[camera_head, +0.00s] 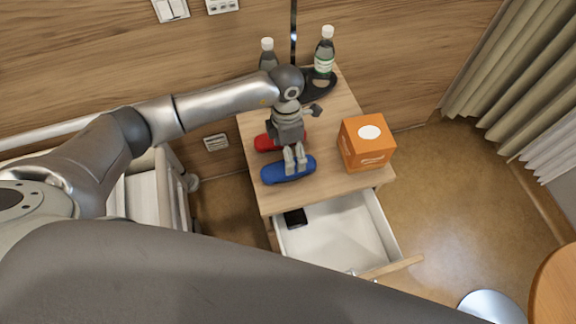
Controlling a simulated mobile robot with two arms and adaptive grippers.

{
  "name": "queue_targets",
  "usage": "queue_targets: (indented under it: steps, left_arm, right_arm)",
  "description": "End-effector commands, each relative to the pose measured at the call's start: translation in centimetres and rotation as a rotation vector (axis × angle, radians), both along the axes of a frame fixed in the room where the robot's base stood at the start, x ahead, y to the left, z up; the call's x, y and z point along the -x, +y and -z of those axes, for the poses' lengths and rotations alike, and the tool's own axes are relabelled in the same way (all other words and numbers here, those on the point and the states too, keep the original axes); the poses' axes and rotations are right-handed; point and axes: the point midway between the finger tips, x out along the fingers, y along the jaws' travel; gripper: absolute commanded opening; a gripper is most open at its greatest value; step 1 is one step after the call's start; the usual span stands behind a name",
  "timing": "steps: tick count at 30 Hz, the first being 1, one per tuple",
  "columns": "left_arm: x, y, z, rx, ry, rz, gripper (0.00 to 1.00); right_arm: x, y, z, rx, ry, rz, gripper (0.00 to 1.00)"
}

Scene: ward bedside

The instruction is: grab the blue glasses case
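The blue glasses case (273,175) lies on top of the wooden bedside cabinet, near its front left edge. My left gripper (295,170) points down at it, with its fingertips over the right half of the case. The fingers look close together, and I cannot tell whether they touch or clasp the case. A red glasses case (264,143) lies just behind the blue one, partly hidden by my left gripper. My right gripper is not in view.
An orange box (366,143) stands right of the blue case on the cabinet top (325,183). Two bottles, one clear (267,56) and one green-labelled (324,55), stand at the back. The cabinet drawer (335,230) is open, with a dark phone-like object (295,218) inside.

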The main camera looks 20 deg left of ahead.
Motion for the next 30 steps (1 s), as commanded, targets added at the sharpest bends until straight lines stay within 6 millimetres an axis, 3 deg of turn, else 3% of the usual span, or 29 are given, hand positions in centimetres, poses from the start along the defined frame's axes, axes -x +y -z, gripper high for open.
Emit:
queue_targets:
  steps: [5, 15, 23, 30]
  left_arm:
    - [0.2, -0.2, 1.2, 0.002, 0.003, -0.001, 0.80]
    - [0.8, -0.4, 5.6, 0.002, 0.001, -0.002, 0.80]
    - [0.8, -0.4, 5.8, 0.002, 0.000, -0.001, 0.80]
    - [0.8, -0.4, 5.8, 0.002, 0.000, -0.002, 0.49]
  right_arm:
    - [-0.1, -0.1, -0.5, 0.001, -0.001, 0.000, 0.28]
    - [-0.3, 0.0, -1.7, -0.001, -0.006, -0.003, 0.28]
    - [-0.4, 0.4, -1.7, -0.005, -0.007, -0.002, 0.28]
    - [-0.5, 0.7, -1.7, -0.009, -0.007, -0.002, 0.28]
